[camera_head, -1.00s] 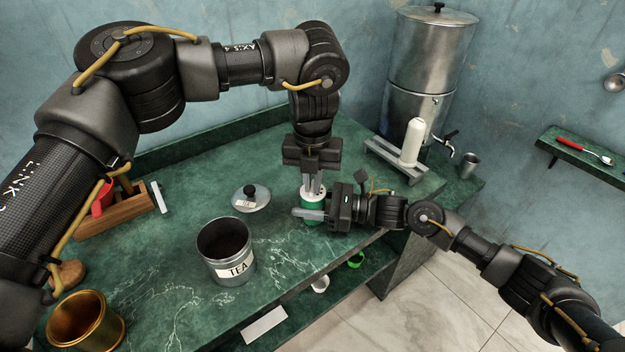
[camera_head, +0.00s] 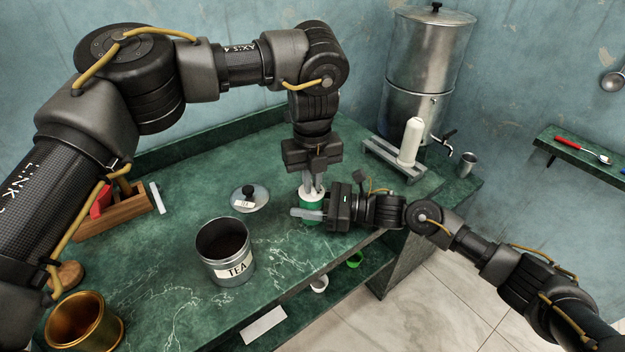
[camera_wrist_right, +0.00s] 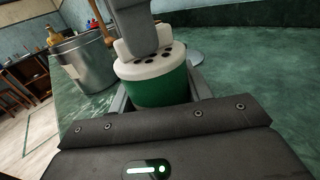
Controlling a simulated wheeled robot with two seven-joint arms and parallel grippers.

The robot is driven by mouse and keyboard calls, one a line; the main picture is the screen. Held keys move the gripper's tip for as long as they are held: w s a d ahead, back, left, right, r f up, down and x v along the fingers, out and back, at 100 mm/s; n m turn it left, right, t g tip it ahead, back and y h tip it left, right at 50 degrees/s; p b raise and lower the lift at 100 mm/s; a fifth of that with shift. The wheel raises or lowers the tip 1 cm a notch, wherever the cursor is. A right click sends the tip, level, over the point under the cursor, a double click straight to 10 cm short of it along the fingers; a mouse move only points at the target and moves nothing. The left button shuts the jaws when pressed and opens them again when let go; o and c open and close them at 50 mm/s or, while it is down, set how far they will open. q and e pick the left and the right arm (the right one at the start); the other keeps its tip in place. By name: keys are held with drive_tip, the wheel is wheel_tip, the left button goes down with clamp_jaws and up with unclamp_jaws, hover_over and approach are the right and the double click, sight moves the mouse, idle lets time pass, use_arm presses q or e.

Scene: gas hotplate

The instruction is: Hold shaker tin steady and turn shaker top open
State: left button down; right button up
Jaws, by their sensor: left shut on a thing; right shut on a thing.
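The shaker tin (camera_wrist_right: 160,93) is green and stands upright on the counter; in the head view its green side (camera_head: 314,204) shows between the grippers. The shaker top (camera_wrist_right: 148,69) is white with several dark holes and sits on the tin. My left gripper (camera_head: 312,190) comes down from above and is shut on the shaker top. My right gripper (camera_head: 308,214) reaches in from the right and is shut around the green tin. The left fingers hide part of the top.
A metal TEA canister (camera_head: 224,250) stands open at front left, with its knobbed lid (camera_head: 250,197) behind it. A brass pot (camera_head: 85,320) is at the left corner. A metal urn (camera_head: 425,75) and a white cylinder on a stand (camera_head: 411,140) are at back right.

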use_arm(q)
drive_tip(key=c, duration=1.5)
unclamp_jaws()
drive_tip(key=shift+r, duration=0.15)
wheel_tip(320, 180, up, 12)
drive_tip(key=shift+f, duration=0.1)
use_arm(e)
drive_tip(key=o, duration=1.1)
drive_tip(key=d, duration=0.4)
drive_tip(key=s+d, duration=0.1)
drive_tip(key=d, duration=0.7)
drive_tip(key=shift+s, duration=0.4)
